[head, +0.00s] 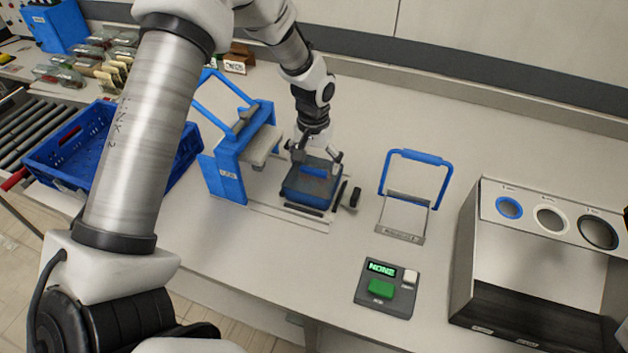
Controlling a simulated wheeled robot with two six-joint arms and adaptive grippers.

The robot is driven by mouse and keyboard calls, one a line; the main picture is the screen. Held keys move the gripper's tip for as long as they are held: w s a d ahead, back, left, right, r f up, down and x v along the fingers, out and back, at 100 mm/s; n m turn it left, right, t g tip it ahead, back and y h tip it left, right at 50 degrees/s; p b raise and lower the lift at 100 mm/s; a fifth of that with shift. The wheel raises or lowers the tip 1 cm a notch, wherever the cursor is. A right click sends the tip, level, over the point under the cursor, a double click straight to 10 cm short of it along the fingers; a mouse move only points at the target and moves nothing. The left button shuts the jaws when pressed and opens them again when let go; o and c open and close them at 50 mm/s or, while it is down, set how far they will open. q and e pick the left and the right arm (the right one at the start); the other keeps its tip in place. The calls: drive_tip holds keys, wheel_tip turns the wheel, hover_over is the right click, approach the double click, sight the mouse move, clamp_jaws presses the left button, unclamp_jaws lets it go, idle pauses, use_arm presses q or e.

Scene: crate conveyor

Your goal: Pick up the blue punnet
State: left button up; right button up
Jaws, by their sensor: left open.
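The blue punnet (303,193) sits on a low plate beside the blue press-like machine, near the middle of the head view. A dark, greyish area shows inside its top, partly hidden by my gripper. My left gripper (316,161) points down just over the punnet, with its fingers spread and open. I cannot tell whether the fingers touch the punnet's rim.
The blue-handled machine (229,179) stands close left of the punnet. A blue crate (67,187) sits left by the roller conveyor (22,128). Right are a blue-handled frame (414,158), a button box (385,287) and a three-hole bin (480,255).

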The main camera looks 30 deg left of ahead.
use_arm(q)
drive_tip(key=shift+f, duration=0.6)
drive_tip(key=shift+w+f, duration=0.1)
drive_tip(key=shift+f, duration=0.2)
drive_tip(key=c, duration=1.5)
drive_tip(key=shift+r, duration=0.2)
